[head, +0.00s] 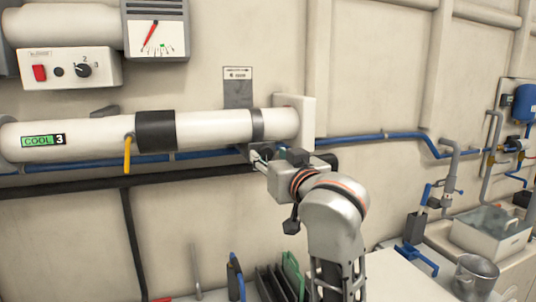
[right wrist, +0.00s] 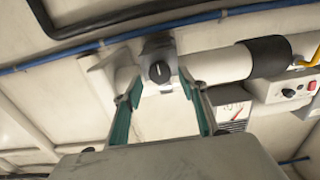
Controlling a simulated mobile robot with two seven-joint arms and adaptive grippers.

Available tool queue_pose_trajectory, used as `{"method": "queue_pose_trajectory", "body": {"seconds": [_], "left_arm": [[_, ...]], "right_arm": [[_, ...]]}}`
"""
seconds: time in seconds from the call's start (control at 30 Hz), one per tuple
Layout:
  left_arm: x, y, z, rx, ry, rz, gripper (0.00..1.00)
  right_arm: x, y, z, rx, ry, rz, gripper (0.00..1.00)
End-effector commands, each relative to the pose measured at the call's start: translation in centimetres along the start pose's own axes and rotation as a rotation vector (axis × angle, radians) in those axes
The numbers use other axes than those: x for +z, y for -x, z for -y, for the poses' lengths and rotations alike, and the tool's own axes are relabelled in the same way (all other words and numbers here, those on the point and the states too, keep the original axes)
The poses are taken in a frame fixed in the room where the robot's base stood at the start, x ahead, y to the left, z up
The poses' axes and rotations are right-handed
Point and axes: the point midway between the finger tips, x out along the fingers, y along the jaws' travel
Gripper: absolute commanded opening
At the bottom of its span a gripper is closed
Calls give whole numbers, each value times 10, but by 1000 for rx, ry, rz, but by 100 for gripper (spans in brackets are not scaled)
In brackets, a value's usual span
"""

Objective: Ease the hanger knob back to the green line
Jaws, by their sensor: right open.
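The hanger knob (right wrist: 158,68) is black with a pale pointer mark. It sits at the grey band (head: 257,124) around a white pipe; my gripper largely hides it in the head view. My right gripper (right wrist: 160,84) is open, its two teal-padded fingers either side of the knob in the picture, with the knob just beyond the tips. I cannot tell whether they touch it. The gripper also shows in the head view (head: 262,160), just under the pipe's right end. A gauge (head: 156,30) at upper left has a red needle left of a green mark. My left gripper is not in view.
The pipe (head: 200,129), labelled COOL 3, has a black sleeve (head: 155,131) and a yellow lever (head: 127,154). A control box (head: 70,68) with a red switch hangs above. A blue pipe (head: 370,137) runs along the wall. A sink (head: 489,231) and pot (head: 475,275) stand right.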

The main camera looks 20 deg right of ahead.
Motion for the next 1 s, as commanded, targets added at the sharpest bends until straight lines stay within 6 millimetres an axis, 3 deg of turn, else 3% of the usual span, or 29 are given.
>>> {"method": "queue_pose_trajectory", "body": {"seconds": [0.2,0.5,0.53,0.67,0.87,1.0], "left_arm": [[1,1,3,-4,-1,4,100],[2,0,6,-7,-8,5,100],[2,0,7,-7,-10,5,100],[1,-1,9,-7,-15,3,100],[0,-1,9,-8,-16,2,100],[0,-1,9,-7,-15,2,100]], "right_arm": [[0,-21,0,0,2,0,42],[0,-24,0,0,1,0,42],[0,-24,0,0,1,0,39],[0,-24,0,0,1,0,5],[0,-24,0,0,16,1,4],[0,-24,0,0,132,0,4]]}}
